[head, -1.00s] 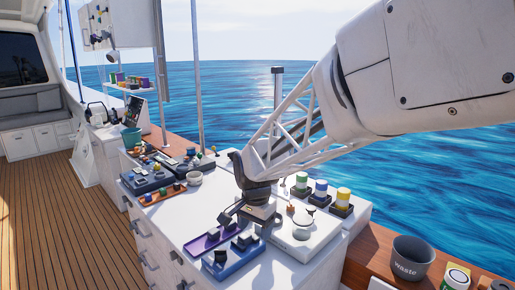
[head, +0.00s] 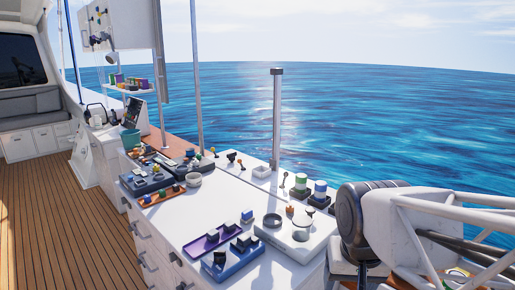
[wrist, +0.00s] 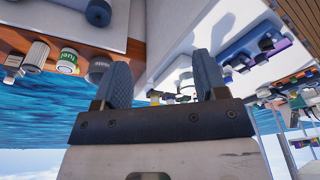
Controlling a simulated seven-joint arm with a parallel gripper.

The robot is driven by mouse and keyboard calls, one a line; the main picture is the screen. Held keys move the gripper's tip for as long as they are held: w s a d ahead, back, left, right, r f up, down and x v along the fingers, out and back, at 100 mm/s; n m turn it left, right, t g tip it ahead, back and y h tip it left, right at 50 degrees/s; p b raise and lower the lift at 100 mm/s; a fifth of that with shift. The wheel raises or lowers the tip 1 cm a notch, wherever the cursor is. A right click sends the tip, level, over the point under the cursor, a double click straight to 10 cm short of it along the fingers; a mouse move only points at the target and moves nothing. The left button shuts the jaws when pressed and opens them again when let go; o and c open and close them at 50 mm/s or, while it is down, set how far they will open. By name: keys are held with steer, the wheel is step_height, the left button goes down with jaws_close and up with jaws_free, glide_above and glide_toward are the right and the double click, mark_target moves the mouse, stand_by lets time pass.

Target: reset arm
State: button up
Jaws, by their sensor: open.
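My gripper (wrist: 161,64) is open in the wrist view, its two blue-grey fingers well apart with nothing between them. That view is turned over, with sea and sky toward the bottom. In the head view my arm is at the lower right, beside the right end of the white counter (head: 262,282). My fingers cannot be made out there.
A purple tray (head: 196,246) and a blue tray (head: 217,272) sit on the counter's front part. A dark ring (head: 272,220) and several lidded jars (head: 320,190) stand farther right. A green-labelled fuel container (wrist: 68,62) and grey bin (wrist: 98,70) show in the wrist view.

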steer(key=shift+n, duration=0.6)
steer(key=s, duration=0.1)
steer(key=s+d, duration=0.1)
steer(key=s, duration=0.2)
steer(key=shift+s+d+f, duration=0.35)
steer(key=shift+d+f, duration=0.05)
